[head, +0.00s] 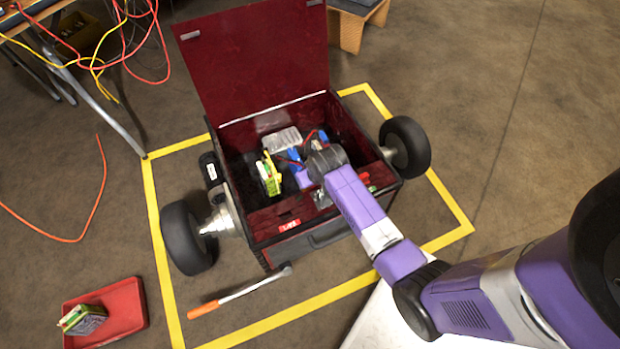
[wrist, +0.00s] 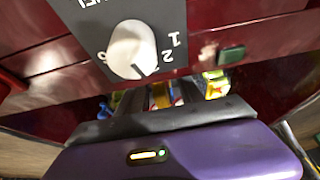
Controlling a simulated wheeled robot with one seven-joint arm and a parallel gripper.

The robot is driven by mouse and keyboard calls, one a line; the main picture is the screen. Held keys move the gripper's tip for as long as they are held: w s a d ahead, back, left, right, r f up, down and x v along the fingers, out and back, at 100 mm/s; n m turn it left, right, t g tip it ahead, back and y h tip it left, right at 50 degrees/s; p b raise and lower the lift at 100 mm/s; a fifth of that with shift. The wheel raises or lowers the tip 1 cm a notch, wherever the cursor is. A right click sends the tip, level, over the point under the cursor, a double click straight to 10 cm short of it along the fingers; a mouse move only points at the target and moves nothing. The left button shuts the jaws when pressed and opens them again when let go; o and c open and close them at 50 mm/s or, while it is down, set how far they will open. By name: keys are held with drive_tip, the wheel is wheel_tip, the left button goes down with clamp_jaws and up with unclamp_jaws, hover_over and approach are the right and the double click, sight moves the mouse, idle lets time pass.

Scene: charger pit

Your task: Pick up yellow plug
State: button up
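My arm reaches into an open dark red box on wheels (head: 330,238). My gripper (wrist: 168,118) is down inside the box, and the arm hides much of it in the head view. I cannot tell whether this piece is the yellow plug. No yellow plug can be clearly made out in the head view.
A yellow-green block (head: 269,176) stands inside the box, left of my gripper. A white dial (wrist: 132,49) on a dark panel is close in the wrist view. An orange-handled wrench (head: 240,291) and a red tray (head: 106,312) lie on the floor.

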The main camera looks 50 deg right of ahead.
clamp_jaws()
wheel_tip(320, 180, up, 20)
drive_tip(key=p, duration=0.8)
drive_tip(key=shift+f+b, duration=3.25)
drive_tip(key=shift+f, duration=3.85)
drive_tip(key=shift+w, duration=0.15)
